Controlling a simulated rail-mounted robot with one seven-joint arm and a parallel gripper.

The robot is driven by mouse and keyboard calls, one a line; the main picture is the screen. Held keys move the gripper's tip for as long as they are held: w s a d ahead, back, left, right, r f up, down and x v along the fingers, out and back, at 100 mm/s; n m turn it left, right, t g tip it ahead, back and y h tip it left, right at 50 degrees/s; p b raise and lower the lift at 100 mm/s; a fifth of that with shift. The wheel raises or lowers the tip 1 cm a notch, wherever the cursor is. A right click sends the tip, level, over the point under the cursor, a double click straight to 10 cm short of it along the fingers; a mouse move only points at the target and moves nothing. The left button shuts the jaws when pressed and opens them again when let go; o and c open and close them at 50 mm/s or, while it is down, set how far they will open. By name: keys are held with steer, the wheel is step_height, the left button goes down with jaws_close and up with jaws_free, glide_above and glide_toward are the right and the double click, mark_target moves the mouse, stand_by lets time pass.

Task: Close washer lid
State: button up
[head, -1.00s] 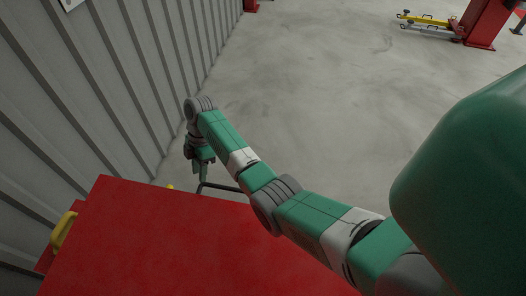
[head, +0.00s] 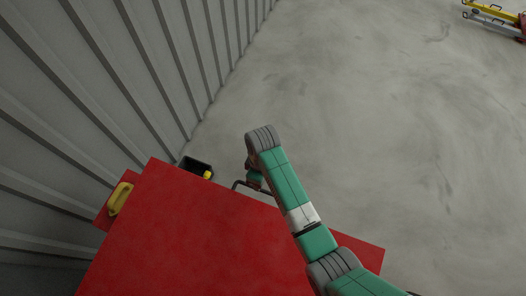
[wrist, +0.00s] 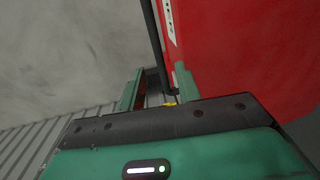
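The washer's large flat red panel (head: 210,235), which looks like its lid, fills the lower part of the head view. I cannot tell its exact angle. A dark bar handle (head: 237,184) sticks out past its far edge. My gripper (head: 258,186) is at that edge beside the bar, partly hidden by my arm. In the wrist view my gripper (wrist: 155,92) has its two green fingers apart. The dark bar (wrist: 155,40) runs down close to the right finger, beside the red surface (wrist: 235,55). I cannot tell whether they touch.
A yellow handle (head: 120,198) sits at the red body's left side. A black bin (head: 196,165) with something yellow stands beyond the far edge. A corrugated grey wall (head: 100,90) runs along the left. A yellow-and-red lift part (head: 492,15) is far right.

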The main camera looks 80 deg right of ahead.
steer(key=f, duration=0.5)
steer(key=shift+a, duration=0.3)
jaws_close()
steer(key=shift+f, duration=0.15)
